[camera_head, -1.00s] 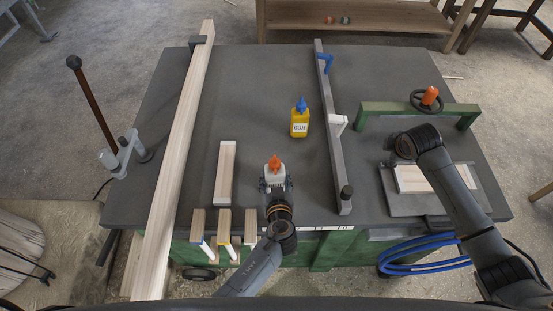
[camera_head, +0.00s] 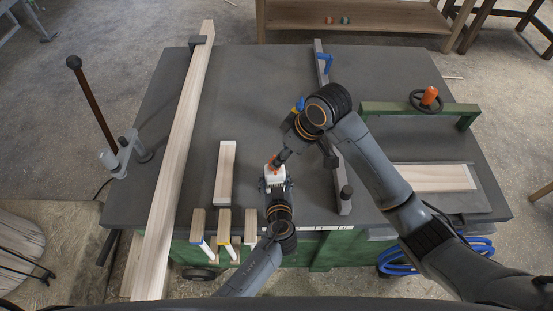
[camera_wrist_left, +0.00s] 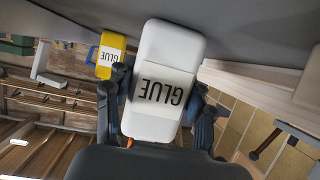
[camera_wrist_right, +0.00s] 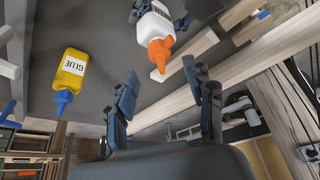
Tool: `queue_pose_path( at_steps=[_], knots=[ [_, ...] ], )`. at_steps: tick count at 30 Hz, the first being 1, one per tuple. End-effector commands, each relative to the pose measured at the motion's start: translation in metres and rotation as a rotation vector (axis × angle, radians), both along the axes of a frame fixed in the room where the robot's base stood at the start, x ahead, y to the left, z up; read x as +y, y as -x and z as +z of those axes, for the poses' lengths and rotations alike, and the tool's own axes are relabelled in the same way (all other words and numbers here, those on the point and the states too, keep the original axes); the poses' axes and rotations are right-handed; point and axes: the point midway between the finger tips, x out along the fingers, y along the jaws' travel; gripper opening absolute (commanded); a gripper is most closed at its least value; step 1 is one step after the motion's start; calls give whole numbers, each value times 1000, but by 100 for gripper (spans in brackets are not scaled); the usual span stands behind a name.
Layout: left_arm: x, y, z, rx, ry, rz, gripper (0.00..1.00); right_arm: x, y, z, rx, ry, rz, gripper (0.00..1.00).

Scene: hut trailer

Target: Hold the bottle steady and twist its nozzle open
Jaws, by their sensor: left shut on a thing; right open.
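The white glue bottle (camera_head: 274,180) stands at the table's near side with its orange nozzle (camera_wrist_right: 158,52) pointing up. My left gripper (camera_wrist_left: 160,95) is shut on the bottle's body, one finger on each side; the label reads GLUE upside down in the left wrist view. My right gripper (camera_wrist_right: 160,75) is open and empty. It reaches in over the bottle close to the nozzle, and its fingers appear apart from it in the right wrist view. In the head view the right gripper (camera_head: 279,160) partly covers the nozzle.
A yellow glue bottle (camera_wrist_right: 72,72) with a blue nozzle stands behind, mostly hidden by my right arm in the head view. A short wood block (camera_head: 225,172) lies left of the white bottle. A long plank (camera_head: 180,150) and a grey bar clamp (camera_head: 320,60) flank this area.

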Motion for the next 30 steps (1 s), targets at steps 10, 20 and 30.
queue_pose_path(
  at_steps=[10,20,30],
  knots=[
    [0,-1,1,-2,0,-1,8,17,-10,-49,1,0,0,53],
    [0,-1,1,-2,1,-1,8,19,-12,-55,-1,1,1,53],
    [0,-1,1,-3,1,0,8,19,-12,-55,0,1,0,0]
  ],
)
